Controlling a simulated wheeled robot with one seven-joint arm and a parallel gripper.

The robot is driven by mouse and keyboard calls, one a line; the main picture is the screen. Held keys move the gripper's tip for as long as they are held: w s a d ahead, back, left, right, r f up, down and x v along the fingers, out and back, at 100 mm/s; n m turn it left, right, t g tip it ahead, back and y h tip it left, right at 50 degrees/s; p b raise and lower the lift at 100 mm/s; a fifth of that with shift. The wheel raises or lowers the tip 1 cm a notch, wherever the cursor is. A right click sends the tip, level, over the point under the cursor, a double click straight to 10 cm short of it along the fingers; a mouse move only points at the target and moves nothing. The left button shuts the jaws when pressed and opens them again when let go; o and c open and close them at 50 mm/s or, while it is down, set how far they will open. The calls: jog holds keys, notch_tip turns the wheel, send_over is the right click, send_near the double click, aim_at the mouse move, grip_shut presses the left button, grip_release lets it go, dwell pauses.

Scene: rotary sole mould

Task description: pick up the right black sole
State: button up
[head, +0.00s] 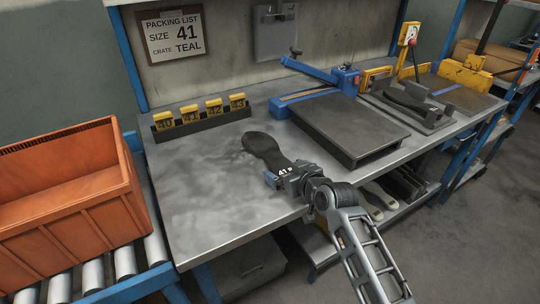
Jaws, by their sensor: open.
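A black sole (262,146) lies flat on the metal bench, its wide end pointing away toward the back left. Its near, narrower end carries a white mark that reads 41 and a small letter I cannot read surely. My gripper (284,173) is at that near end, with its open jaws on either side of the marked part. Whether the jaws touch the sole cannot be told. My gripper and wrist hide whatever lies right under them. Another dark, sole-like shape (408,101) sits in a grey fixture at the right.
A dark plate (346,130) with a blue clamp (318,74) stands right of the sole. A rack (204,120) with yellow tags 40 to 43 is behind. An orange crate (75,185) is left on rollers. Pale soles (378,198) lie below. The bench's front left is clear.

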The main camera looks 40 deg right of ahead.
jog(key=c, duration=1.1)
